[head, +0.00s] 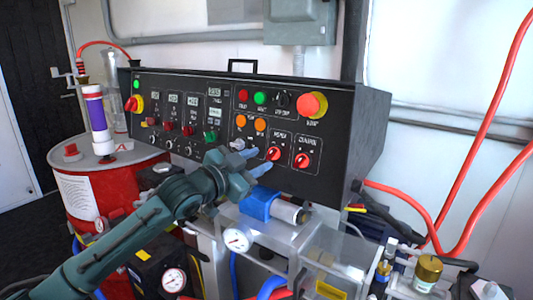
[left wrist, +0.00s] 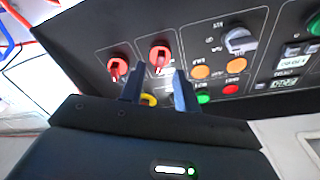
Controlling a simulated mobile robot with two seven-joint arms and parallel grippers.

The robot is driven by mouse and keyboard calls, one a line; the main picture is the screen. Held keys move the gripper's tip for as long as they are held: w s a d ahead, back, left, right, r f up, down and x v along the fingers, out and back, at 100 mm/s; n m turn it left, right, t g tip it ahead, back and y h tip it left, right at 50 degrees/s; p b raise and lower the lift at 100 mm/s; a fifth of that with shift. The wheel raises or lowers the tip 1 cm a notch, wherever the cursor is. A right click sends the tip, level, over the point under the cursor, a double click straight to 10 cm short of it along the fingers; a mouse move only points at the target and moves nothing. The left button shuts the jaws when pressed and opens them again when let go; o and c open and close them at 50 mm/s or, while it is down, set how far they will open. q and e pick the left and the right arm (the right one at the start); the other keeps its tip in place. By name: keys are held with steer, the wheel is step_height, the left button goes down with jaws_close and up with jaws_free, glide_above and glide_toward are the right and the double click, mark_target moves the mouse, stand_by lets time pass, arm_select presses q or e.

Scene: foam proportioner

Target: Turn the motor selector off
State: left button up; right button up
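Two red selector knobs sit side by side on the black control panel, the left one (head: 273,154) and the right one (head: 302,160). Their labels are too small to read surely, so I cannot tell which is the motor selector. My left gripper (head: 257,161) is open and empty, its blue fingers pointing at the panel just left of the left red knob. In the left wrist view, which looks inverted, the fingers (left wrist: 158,82) are apart below that knob (left wrist: 160,57); the other red knob (left wrist: 117,67) is further left. Contact with the panel cannot be told. My right gripper is out of view.
A grey knob (head: 238,144) and orange buttons (head: 260,124) are close to the left gripper. A red emergency button (head: 311,104) is at upper right. Red hoses (head: 480,195) hang at right.

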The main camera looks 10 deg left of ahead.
mark_target(269, 155)
arm_select(q)
steer(key=shift+x, duration=1.9)
steer(key=shift+s, duration=0.1)
steer(key=shift+c, duration=0.3)
steer(key=c, duration=0.5)
